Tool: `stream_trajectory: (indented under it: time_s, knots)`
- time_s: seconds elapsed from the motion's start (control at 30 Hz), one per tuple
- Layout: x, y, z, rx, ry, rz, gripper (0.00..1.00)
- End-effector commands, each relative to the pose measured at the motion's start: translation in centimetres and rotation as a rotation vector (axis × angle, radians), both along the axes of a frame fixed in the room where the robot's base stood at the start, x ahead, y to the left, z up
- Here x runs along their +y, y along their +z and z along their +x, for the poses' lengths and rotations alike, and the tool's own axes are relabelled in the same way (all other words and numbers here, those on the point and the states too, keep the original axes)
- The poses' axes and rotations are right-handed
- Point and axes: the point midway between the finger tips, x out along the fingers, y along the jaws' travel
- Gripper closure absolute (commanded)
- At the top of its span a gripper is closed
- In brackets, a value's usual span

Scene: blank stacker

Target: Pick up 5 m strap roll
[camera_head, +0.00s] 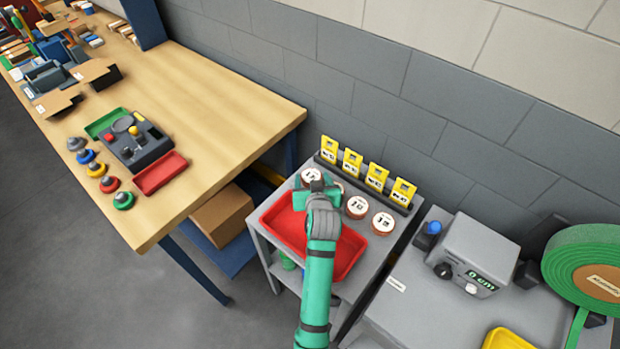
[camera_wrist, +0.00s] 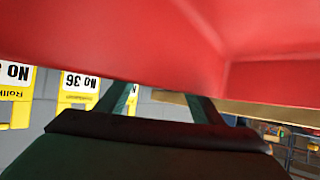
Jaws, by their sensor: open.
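Several round, brown-edged rolls with white tops stand in a row on the grey cart. One roll (camera_head: 311,175) shows just behind my gripper (camera_head: 315,189), another is mostly hidden beside it, and two more (camera_head: 357,207) (camera_head: 383,223) lie to the right. Their labels are too small for me to tell which is the 5 m strap roll. My gripper is open, at the row's left end above the red tray's far edge. In the wrist view, its two dark green fingers (camera_wrist: 162,103) stand apart and I see no roll between them.
The red tray (camera_head: 348,256) fills the cart's front; a red surface also covers the top of the wrist view. Yellow cards (camera_head: 376,177) stand behind the rolls. A wooden bench (camera_head: 225,110) is left. A display box (camera_head: 477,254) and a green strap reel (camera_head: 565,262) are right.

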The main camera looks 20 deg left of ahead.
Motion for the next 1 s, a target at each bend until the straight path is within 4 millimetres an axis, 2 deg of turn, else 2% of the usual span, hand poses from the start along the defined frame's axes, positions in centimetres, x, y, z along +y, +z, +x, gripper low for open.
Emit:
stream_trajectory:
  time_s: [0.1, 0.33, 0.37, 0.47, 0.5, 0.83, 1.0]
  knots:
    - [0.4, -0.4, 0.6, 0.000, 0.001, 0.000, 0.39]
    - [0.7, -0.5, 0.6, 0.000, 0.006, 0.000, 0.39]
    - [0.7, -0.5, 0.6, 0.000, 0.006, 0.000, 0.44]
    - [0.8, -0.5, 0.6, 0.000, 0.006, 0.000, 0.68]
    - [0.8, -0.4, 0.6, 0.000, 0.007, 0.000, 0.72]
    - [0.7, -0.2, 0.6, -0.001, 0.006, 0.000, 0.73]
    - [0.7, 1.0, 0.7, -0.003, 0.005, 0.001, 0.73]
